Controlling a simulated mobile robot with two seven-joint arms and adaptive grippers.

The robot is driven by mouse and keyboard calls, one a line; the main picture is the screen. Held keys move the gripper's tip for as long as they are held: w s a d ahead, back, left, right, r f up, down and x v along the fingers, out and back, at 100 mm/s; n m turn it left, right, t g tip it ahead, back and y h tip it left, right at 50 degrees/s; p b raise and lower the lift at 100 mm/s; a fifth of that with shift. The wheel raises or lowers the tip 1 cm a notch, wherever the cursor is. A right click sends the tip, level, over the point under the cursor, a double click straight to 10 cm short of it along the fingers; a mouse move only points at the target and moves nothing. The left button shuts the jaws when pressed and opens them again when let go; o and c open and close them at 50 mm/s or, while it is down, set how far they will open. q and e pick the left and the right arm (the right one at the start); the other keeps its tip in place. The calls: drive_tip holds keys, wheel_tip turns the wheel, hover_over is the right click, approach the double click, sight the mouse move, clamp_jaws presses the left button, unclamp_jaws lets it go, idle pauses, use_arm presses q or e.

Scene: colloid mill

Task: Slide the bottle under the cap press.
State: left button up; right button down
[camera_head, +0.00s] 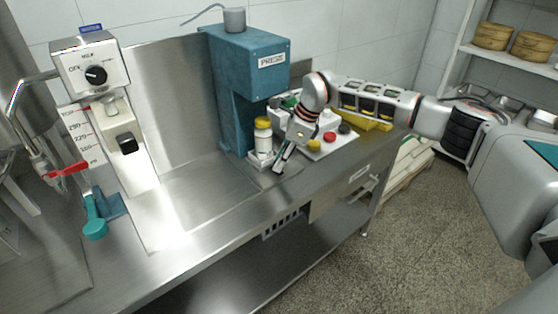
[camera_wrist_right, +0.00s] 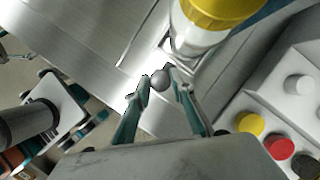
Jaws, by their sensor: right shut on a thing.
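The white bottle (camera_head: 263,141) with a yellow cap (camera_head: 262,122) stands upright in front of the teal cap press (camera_head: 243,85), at the press's right front side. The bottle also shows at the top of the right wrist view (camera_wrist_right: 191,44), with its yellow cap (camera_wrist_right: 222,10). My right gripper (camera_head: 279,168) is low beside the bottle, at its right front. In the right wrist view its fingers (camera_wrist_right: 161,81) are shut on a small grey ball knob (camera_wrist_right: 160,79), apart from the bottle. What the knob is attached to is hidden. My left gripper is out of view.
The steel counter (camera_head: 205,205) is clear in the middle.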

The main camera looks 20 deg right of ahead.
drive_tip(key=shift+w+d, duration=0.15)
drive_tip(key=shift+d, duration=0.1)
drive_tip(key=c, duration=2)
unclamp_jaws()
drive_tip(key=shift+d, duration=0.1)
